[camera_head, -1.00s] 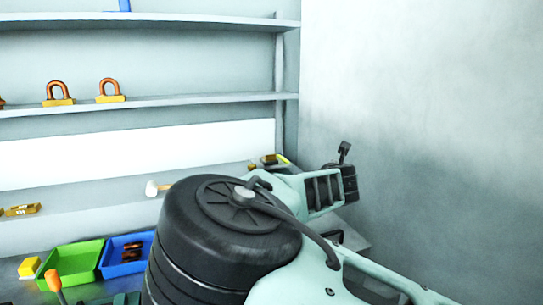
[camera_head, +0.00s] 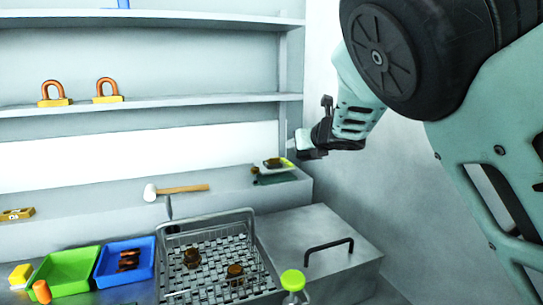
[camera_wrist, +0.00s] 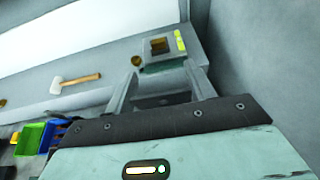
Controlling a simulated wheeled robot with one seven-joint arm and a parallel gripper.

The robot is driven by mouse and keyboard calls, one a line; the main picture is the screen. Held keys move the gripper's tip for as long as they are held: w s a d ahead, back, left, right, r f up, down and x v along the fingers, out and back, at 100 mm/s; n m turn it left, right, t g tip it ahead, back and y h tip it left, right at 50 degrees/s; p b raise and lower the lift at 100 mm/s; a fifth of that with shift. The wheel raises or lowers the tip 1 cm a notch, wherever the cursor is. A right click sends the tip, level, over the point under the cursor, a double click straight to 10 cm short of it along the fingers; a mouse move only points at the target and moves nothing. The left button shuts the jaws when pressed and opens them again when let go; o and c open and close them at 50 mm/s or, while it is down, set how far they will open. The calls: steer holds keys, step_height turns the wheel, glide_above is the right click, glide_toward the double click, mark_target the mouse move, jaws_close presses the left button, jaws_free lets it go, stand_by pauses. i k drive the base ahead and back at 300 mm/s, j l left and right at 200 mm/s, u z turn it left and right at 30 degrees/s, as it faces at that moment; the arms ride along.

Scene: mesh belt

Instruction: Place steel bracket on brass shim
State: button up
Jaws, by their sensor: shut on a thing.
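My gripper (camera_head: 308,146) is raised at the right, in front of the back ledge's right end. In the wrist view its two fingers (camera_wrist: 161,72) stand apart with a dark grey piece (camera_wrist: 161,101) between them, which I take for the steel bracket; its shape is mostly hidden. A brownish-gold piece (camera_head: 273,163), probably the brass shim, lies on the ledge's right end beside a yellow-green strip. It also shows beyond the fingertips in the wrist view (camera_wrist: 160,46). The gripper is apart from it.
A wire basket (camera_head: 250,222) with brown parts stands below. A grey box with a black handle (camera_head: 328,247) is at its right. Green (camera_head: 70,268) and blue (camera_head: 126,262) bins are at left. A mallet (camera_head: 180,190) lies on the ledge. A wall closes the right side.

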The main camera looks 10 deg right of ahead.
mark_target(273, 161)
steer(key=i+j, duration=0.1)
steer(key=i, duration=0.3)
steer(key=i+j, duration=0.15)
steer(key=i, duration=0.25)
